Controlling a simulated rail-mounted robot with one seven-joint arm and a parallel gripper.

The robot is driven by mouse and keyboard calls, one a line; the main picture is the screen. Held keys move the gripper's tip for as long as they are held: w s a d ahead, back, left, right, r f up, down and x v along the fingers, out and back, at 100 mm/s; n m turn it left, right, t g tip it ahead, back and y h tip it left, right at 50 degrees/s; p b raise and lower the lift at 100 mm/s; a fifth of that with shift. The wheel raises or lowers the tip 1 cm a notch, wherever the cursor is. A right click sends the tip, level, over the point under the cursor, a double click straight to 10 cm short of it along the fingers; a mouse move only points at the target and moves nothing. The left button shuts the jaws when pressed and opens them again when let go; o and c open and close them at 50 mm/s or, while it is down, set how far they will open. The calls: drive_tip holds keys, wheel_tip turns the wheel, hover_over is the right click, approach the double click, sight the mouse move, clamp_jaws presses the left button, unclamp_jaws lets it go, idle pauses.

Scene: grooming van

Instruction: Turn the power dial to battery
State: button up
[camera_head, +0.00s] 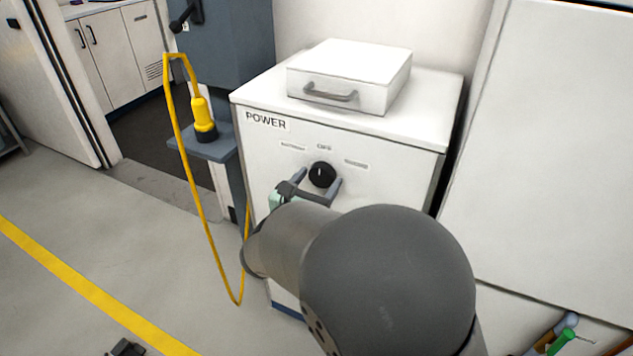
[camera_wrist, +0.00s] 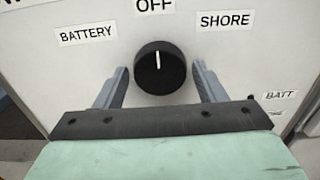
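The black power dial (camera_head: 322,174) is on the front of the white power cabinet (camera_head: 400,160). In the wrist view the dial (camera_wrist: 160,68) has a white pointer line aimed up at the OFF label (camera_wrist: 154,6). The BATTERY label (camera_wrist: 88,33) is to the upper left and the SHORE label (camera_wrist: 225,20) to the upper right. My gripper (camera_wrist: 161,85) is open, with one finger on each side of the dial. Gaps show between the fingers and the dial. My arm hides the lower part of the cabinet front in the head view.
A white box with a handle (camera_head: 350,75) sits on the cabinet top. A yellow plug (camera_head: 203,118) stands on a small grey shelf left of the cabinet, and its yellow cable (camera_head: 196,205) hangs in a loop. Open floor lies to the left.

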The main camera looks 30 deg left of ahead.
drive_tip(key=c, duration=0.6)
drive_tip(key=shift+r+n+p, duration=0.1)
drive_tip(key=shift+n+p, duration=0.3)
drive_tip(key=shift+p, duration=0.15)
drive_tip(key=n+p, duration=0.2)
drive_tip(key=p, duration=0.1)
drive_tip(key=shift+r+n, duration=0.15)
drive_tip(key=shift+n, duration=0.15)
drive_tip(key=n+p, duration=0.3)
drive_tip(key=p, duration=0.1)
drive_tip(key=shift+n+p, duration=0.4)
drive_tip(key=shift+f+n+p, duration=0.2)
drive_tip(key=shift+n+p, duration=0.7)
drive_tip(key=o, duration=0.9)
